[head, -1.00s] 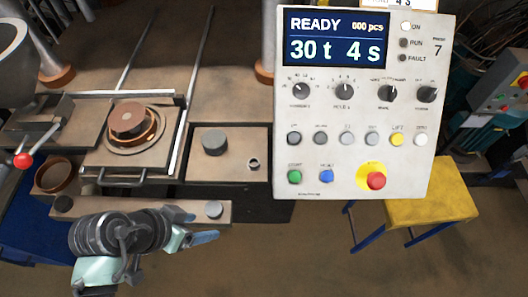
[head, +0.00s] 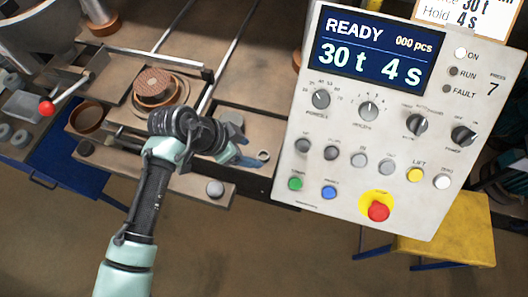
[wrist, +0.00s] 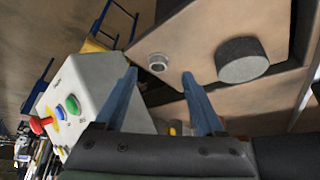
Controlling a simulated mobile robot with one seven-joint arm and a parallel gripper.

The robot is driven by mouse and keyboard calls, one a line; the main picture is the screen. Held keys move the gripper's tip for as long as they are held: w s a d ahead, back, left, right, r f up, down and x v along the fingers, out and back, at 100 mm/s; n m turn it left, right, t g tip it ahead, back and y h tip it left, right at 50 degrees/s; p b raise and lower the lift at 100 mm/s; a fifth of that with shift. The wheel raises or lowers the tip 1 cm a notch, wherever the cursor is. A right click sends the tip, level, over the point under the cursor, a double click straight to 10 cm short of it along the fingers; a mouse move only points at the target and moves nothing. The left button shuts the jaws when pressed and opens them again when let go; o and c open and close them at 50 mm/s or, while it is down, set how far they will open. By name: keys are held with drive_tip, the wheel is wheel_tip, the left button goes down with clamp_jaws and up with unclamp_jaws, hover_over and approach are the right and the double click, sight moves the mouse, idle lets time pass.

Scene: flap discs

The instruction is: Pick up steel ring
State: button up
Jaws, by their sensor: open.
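The steel ring (wrist: 157,62) is a small grey ring lying flat on a brown metal plate in the wrist view. It also shows in the head view (head: 263,156), just right of my fingertips. My gripper (wrist: 158,76) is open, with its two blue fingers apart and nothing between them. In the wrist picture the ring shows in the gap between the fingertips, slightly beyond them. My gripper in the head view (head: 246,160) is just left of the ring. I cannot tell its height above the plate.
A dark grey cylinder (wrist: 241,60) stands on the same plate beside the ring. The press control panel (head: 390,120) with its buttons is close on the right. A round stack of discs (head: 153,86) sits on the left, with a brown bowl (head: 88,119) near it.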

sight(262, 156)
drive_tip(key=p+x, duration=0.1)
drive_tip(key=x, duration=0.3)
drive_tip(key=shift+d+f+p, duration=0.15)
drive_tip(key=shift+d+p, duration=0.25)
drive_tip(key=shift+d, duration=0.05)
drive_tip(key=shift+a, duration=0.15)
drive_tip(key=shift+c, duration=0.7)
clamp_jaws()
